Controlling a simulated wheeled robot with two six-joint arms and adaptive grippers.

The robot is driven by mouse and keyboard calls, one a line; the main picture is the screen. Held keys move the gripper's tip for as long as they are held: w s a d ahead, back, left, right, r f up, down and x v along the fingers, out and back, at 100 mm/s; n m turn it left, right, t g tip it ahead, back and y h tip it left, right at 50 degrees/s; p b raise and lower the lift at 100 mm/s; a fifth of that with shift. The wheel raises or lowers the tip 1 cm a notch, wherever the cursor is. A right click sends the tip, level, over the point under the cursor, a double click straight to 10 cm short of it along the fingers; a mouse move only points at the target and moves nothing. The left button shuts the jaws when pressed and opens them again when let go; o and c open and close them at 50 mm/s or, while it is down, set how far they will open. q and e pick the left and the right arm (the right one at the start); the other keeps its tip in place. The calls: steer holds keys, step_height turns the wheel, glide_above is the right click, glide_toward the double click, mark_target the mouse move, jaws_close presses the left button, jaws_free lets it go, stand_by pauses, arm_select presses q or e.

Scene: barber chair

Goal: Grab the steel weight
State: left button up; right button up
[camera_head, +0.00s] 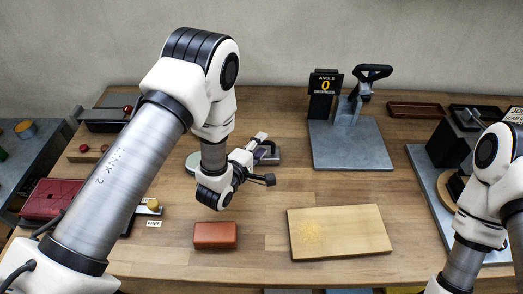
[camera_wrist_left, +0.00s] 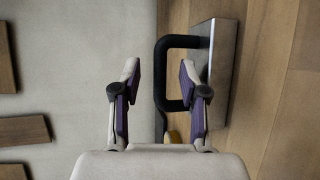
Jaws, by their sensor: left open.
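The steel weight is a grey metal block with a black loop handle. In the left wrist view the weight (camera_wrist_left: 222,75) lies on the wood to the right, its handle reaching left across the jaw gap. In the head view the weight (camera_head: 275,157) is largely hidden behind my left gripper (camera_head: 265,159). My left gripper is open, with one finger on each side of the handle's outer bar in the left wrist view (camera_wrist_left: 160,70). I cannot tell whether the fingers touch the handle. My right arm shows at the right; its gripper is out of frame.
A red-brown block (camera_head: 215,236) and a pale board (camera_head: 338,232) lie near the front edge. An angle fixture on a grey plate (camera_head: 350,158) stands behind right. A red case (camera_head: 52,200) is at the left. The wood between block and board is clear.

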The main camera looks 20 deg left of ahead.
arm_select(q)
steer(key=shift+x, duration=1.05)
steer(key=shift+s, duration=0.1)
jaws_close()
steer(key=shift+r, duration=0.1)
